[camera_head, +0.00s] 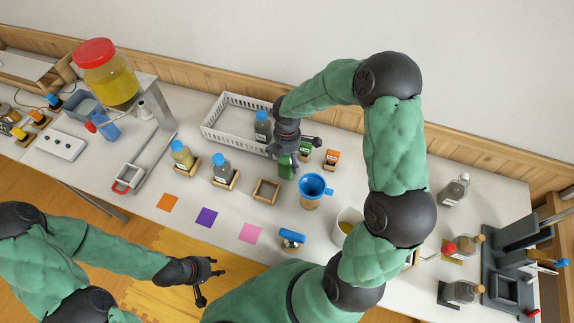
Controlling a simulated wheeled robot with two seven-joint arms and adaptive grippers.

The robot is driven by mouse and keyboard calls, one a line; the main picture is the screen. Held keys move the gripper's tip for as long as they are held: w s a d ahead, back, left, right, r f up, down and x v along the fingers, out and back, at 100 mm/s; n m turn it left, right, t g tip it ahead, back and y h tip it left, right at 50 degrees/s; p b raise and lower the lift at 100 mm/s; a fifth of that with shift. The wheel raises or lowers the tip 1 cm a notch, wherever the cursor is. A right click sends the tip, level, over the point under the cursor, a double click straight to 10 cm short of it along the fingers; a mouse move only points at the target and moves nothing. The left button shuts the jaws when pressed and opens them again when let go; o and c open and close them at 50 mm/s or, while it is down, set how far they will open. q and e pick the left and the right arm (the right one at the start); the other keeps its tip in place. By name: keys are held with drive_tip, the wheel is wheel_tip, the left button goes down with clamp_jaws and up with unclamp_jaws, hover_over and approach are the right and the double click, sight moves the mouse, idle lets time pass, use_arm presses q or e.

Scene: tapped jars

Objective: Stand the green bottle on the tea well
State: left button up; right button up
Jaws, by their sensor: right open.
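The green bottle (287,169) stands on the white table, right of centre. Its top is hidden by my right gripper (287,150). That gripper is open and directly over the bottle; I cannot tell if its fingers are around the neck. An empty wooden square well (267,191) lies just in front of the bottle. A grey square well (128,179) with a red part is at the left, and a dark one (503,288) is at the right; I cannot tell which is the tea well. My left gripper (207,282) is open and empty off the table's front edge.
Yellow (182,156) and grey (222,169) bottles stand in wooden wells. A white basket (228,118) with a bottle is behind them. A blue funnel (313,186) is right of the empty well. A red-lidded jar (106,76) of yellow liquid stands far left. Coloured squares (206,217) lie in front.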

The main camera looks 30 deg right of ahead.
drive_tip(key=shift+f, duration=0.5)
drive_tip(key=shift+r, duration=0.1)
drive_tip(key=c, duration=1.8)
